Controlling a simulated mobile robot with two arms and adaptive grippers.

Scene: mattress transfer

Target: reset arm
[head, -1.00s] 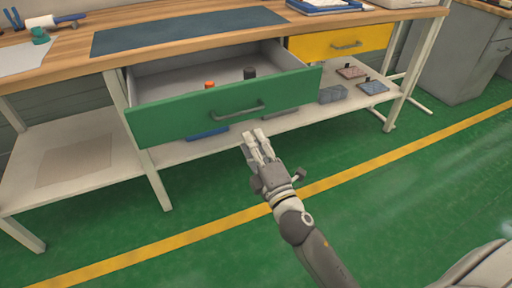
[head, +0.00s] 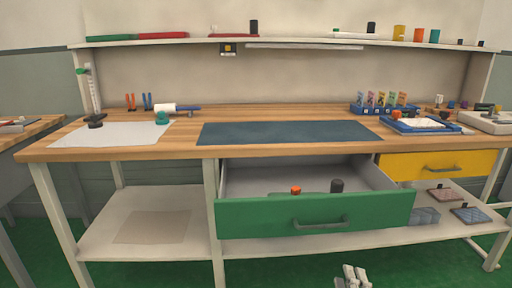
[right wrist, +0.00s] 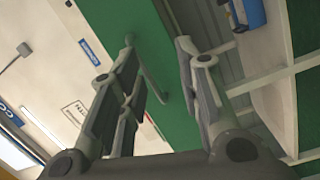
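My right gripper (head: 353,277) shows at the bottom edge of the head view, in front of and below the open green drawer (head: 270,218). In the right wrist view its fingers (right wrist: 160,85) are spread apart with nothing between them. The drawer's handle (head: 320,222) shows beyond the fingers, apart from them as far as I can tell. An orange-capped item (head: 295,190) and a dark cylinder (head: 337,186) are in the drawer. My left gripper is not in view.
The wooden workbench (head: 150,148) carries a dark mat (head: 290,132), a blue tray (head: 420,126) and a rack of colored items. A shut yellow drawer (head: 440,163) is right of the green one. A lower shelf (head: 150,220) and an upper shelf (head: 280,40) run along the bench.

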